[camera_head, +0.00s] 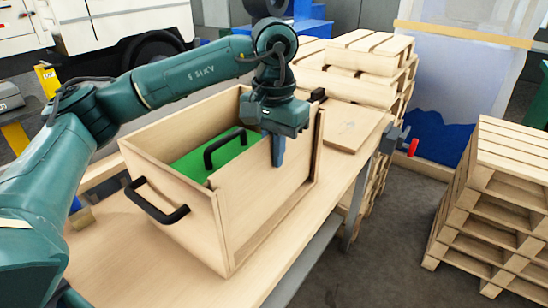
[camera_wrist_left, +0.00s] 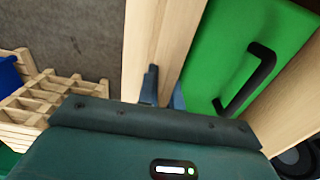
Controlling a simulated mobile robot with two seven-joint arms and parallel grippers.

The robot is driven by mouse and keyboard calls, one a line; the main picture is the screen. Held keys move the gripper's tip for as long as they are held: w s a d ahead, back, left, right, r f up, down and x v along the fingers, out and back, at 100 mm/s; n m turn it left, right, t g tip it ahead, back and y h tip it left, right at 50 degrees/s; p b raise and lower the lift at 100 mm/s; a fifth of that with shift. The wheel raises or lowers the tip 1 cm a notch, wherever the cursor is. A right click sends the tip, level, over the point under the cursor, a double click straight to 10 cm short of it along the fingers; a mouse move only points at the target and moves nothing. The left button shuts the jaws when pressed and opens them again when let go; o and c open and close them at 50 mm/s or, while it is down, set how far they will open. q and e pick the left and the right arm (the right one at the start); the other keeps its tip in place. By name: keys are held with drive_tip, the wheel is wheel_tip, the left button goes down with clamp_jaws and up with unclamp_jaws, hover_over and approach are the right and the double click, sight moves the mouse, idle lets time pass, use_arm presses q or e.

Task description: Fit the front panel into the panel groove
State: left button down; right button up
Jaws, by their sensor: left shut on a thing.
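A light wooden box (camera_head: 174,205) stands on the workbench, with a black handle on its near left end. The wooden front panel (camera_head: 262,205) is upright along the box's front side, between its two ends. My left gripper (camera_head: 278,150) points down at the panel's top edge and is shut on it. The wrist view shows the finger tips (camera_wrist_left: 164,92) on either side of the panel's top edge (camera_wrist_left: 166,45). The panel groove is hidden, so I cannot tell how deep the panel sits. My right gripper is not in view.
A green panel (camera_head: 194,160) with a black handle (camera_head: 224,147) lies inside the box. A flat wooden board (camera_head: 352,130) lies on the workbench (camera_head: 120,262) behind the box. A red-handled clamp (camera_head: 410,146) is at the bench edge. Pallets (camera_head: 497,200) stand at the right.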

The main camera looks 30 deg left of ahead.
use_arm(q)
drive_tip(key=shift+f, duration=0.9)
drive_tip(key=c, duration=1.6)
unclamp_jaws()
drive_tip(key=shift+o, duration=0.2)
wheel_tip(320, 180, up, 12)
drive_tip(key=shift+r+p, duration=0.15)
drive_tip(key=shift+p, duration=0.45)
